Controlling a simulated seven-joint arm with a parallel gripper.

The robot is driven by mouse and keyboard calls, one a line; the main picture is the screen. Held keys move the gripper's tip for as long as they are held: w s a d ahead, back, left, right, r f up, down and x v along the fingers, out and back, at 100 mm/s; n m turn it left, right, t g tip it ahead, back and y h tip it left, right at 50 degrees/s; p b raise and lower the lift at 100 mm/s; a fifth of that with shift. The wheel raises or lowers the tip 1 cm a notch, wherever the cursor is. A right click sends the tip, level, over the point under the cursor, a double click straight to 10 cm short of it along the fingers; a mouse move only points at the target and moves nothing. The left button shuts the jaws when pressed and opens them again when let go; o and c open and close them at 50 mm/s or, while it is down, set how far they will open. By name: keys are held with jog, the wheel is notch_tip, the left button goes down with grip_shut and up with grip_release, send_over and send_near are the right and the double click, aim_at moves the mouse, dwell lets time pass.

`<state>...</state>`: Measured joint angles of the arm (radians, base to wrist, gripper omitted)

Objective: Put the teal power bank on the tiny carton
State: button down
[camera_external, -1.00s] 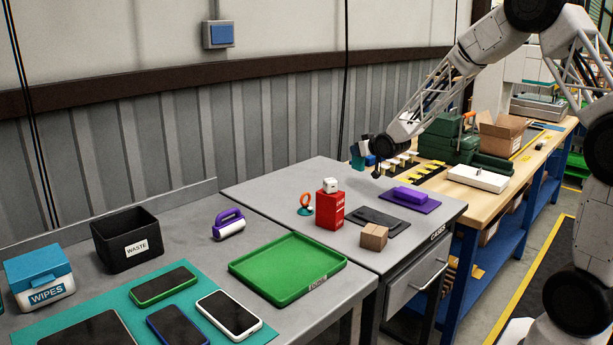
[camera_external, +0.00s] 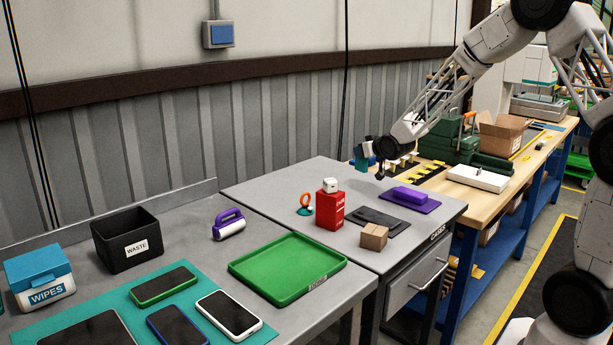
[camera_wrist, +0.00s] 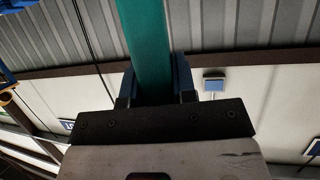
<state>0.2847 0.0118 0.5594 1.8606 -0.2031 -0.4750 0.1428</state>
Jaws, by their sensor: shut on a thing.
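The teal power bank (camera_external: 359,158) is held up in the air beyond the back right of the grey table; it also fills the top middle of the wrist view (camera_wrist: 145,40). My gripper (camera_external: 368,161) is shut on it, with blue fingers on both sides in the wrist view (camera_wrist: 154,82). The tiny carton (camera_external: 374,237) is a small brown box on the front right of the grey table. The power bank is apart from it, higher and farther back.
A red box (camera_external: 330,210) with a white item on top stands left of the carton. A dark mat (camera_external: 378,220) and a purple block (camera_external: 410,195) on a purple mat lie behind it. A green tray (camera_external: 287,268) lies to the left.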

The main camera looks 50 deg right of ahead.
jog(key=s+a+r+n+y, duration=0.2)
jog(key=s+a+r, duration=0.2)
jog(key=s+a, duration=0.55)
jog(key=s+a+r+n+y, duration=0.15)
jog(key=s+a+r, duration=0.35)
jog(key=s+a, duration=0.5)
jog(key=s+a+f+n+y, duration=0.1)
jog(key=s+a, duration=0.2)
jog(key=s, duration=0.5)
jog(key=s+a+f+n+y, duration=0.1)
jog(key=s+a+y, duration=0.1)
jog(key=s, duration=0.6)
jog(key=s+a+f+n+y, duration=0.1)
jog(key=s+a, duration=0.3)
jog(key=s, duration=0.4)
jog(key=shift+s+a+f+g, duration=0.25)
jog(key=shift+s+f+g, duration=0.1)
jog(key=shift+s+g, duration=0.05)
jog(key=shift+w+y, duration=0.25)
jog(key=w+a+f, duration=0.1)
jog(key=w+a, duration=0.1)
jog(key=w, duration=1.2)
jog(key=shift+w+a+f, duration=0.15)
jog(key=shift+w+a, duration=0.1)
jog(key=shift+a, duration=0.15)
jog(key=shift+w, duration=0.1)
